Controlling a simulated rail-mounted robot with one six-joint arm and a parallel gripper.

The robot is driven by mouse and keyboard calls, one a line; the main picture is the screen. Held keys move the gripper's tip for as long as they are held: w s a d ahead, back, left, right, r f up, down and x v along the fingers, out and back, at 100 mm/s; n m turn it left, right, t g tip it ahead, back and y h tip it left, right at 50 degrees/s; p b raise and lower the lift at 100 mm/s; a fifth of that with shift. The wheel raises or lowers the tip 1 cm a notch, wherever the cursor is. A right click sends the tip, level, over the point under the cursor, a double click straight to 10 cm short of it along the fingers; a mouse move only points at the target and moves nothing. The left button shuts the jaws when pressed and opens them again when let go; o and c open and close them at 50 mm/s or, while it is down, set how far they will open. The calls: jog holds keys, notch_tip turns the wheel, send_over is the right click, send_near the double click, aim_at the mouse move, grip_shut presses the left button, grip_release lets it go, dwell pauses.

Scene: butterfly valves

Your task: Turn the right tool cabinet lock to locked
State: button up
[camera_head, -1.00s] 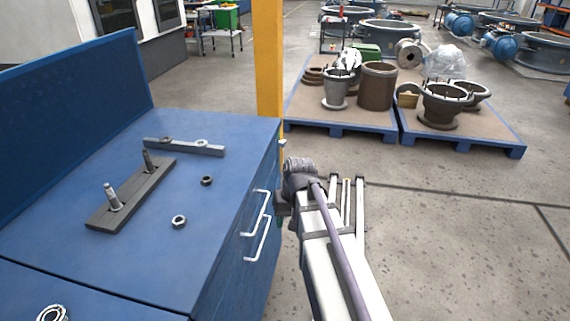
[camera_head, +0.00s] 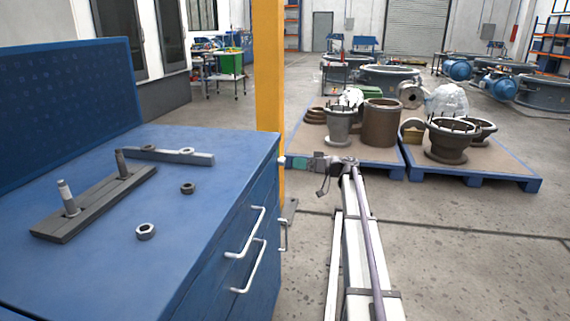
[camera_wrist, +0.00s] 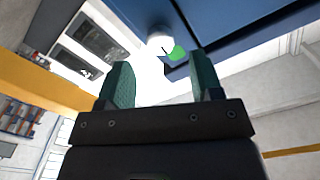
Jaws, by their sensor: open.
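The blue tool cabinet (camera_head: 235,190) stands at the left in the head view. A small pale knob (camera_head: 282,161), apparently the lock, sticks out near its top right edge. My gripper (camera_head: 291,162) is just right of the knob and points left at it. In the wrist view my gripper (camera_wrist: 160,72) is open, with two green fingers apart. The round whitish knob (camera_wrist: 160,38) is ahead of the gap between the fingertips, beside a green patch (camera_wrist: 178,53). The blue cabinet (camera_wrist: 245,35) also shows there. I cannot tell whether the fingers touch the knob, or how the lock is turned.
Two white drawer handles (camera_head: 247,250) jut from the cabinet side. A grey metal fitting (camera_head: 283,235) is below the gripper. A yellow post (camera_head: 267,80) stands close behind. Nuts, bars and a studded plate (camera_head: 95,205) lie on top. Floor at the right (camera_head: 480,260) is open.

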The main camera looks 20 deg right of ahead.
aim_at(283, 161)
jog(key=x, duration=0.5)
jog(key=shift+w+a, duration=0.15)
jog(key=shift+a, duration=0.1)
jog(key=shift+c, duration=0.2)
jog(key=c, duration=0.9)
